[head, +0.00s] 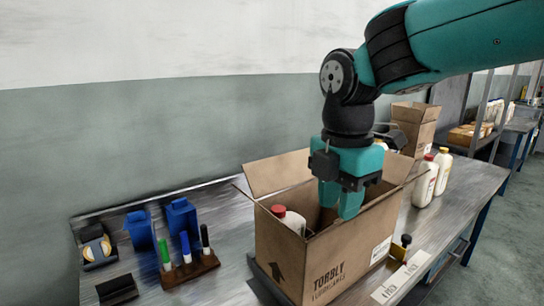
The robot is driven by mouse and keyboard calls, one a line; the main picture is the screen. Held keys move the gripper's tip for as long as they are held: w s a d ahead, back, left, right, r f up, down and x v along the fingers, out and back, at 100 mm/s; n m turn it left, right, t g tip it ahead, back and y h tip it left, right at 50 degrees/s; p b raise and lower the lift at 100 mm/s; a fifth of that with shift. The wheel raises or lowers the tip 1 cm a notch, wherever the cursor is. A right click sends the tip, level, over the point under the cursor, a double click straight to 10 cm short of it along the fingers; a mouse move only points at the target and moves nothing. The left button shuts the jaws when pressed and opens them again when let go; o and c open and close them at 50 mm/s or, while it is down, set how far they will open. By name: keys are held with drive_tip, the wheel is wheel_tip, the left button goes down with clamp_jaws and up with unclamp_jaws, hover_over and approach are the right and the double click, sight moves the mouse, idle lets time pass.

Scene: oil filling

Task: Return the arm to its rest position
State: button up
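My gripper (340,204) points down over the open cardboard box (330,255), with its teal fingertips at the box opening. The two fingers stand apart and nothing shows between them. My arm reaches in from the upper right and bends down at the wrist. A white bottle with a red cap (290,220) stands inside the box, to the left of the fingers and apart from them. The deeper inside of the box is partly hidden by its front wall and the gripper.
The box's raised flaps (278,172) surround the gripper. Two white bottles, one red-capped (425,184) and one yellow-capped (443,172), stand to the right. A marker holder (190,268) and blue bins (182,217) sit left on the workbench (238,285).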

drive_tip(key=s+d+f+m+y, duration=0.2)
drive_tip(key=s+m, duration=0.6)
drive_tip(key=s+d+f+m+y, duration=0.2)
drive_tip(key=s+d+f+m, duration=0.1)
drive_tip(key=s+m, duration=0.5)
drive_tip(key=shift+s+f+m, duration=0.2)
drive_tip(key=shift+s+m, duration=0.1)
drive_tip(key=shift+m, duration=0.5)
drive_tip(key=shift+c, duration=0.2)
